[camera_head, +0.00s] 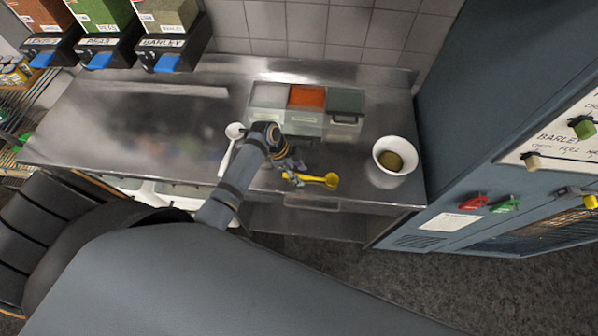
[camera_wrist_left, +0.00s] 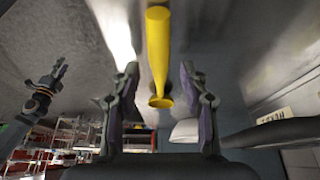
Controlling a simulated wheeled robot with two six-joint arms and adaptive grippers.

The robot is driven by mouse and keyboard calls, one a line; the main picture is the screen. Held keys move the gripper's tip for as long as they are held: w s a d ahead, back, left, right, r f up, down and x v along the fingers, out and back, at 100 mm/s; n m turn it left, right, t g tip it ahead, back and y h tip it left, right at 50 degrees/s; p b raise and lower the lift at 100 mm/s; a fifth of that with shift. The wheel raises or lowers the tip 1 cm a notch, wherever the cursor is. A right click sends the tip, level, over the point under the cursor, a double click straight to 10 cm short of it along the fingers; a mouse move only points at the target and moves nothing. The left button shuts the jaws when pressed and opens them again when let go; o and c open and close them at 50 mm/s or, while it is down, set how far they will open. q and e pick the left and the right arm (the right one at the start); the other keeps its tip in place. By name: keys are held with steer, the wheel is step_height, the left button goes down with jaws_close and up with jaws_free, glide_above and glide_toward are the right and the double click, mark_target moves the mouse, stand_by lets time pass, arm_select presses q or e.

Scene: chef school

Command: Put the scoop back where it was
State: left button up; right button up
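The yellow scoop (camera_head: 331,181) lies near the front edge of the steel counter, with its bowl end to the right. My left gripper (camera_head: 292,171) is at the handle end, low over the counter. In the left wrist view the scoop (camera_wrist_left: 158,50) runs lengthwise between the two fingers of my left gripper (camera_wrist_left: 160,95). The fingers are spread, with a gap on both sides of the scoop. Another gripper, seemingly my right one (camera_wrist_left: 58,70), shows small at the left of this view; its finger opening is unclear. It is not in the head view.
A white bowl (camera_head: 381,149) with yellow-green contents stands at the counter's right. Containers (camera_head: 307,97) stand behind the gripper, and a white scoop (camera_head: 235,131) lies left of it. Red (camera_head: 473,202) and green (camera_head: 505,205) handled items are on the right cabinet. The counter's left (camera_head: 130,130) is clear.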

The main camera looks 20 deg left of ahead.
arm_select(q)
steer(key=b+v, duration=0.3)
steer(key=v, duration=0.9)
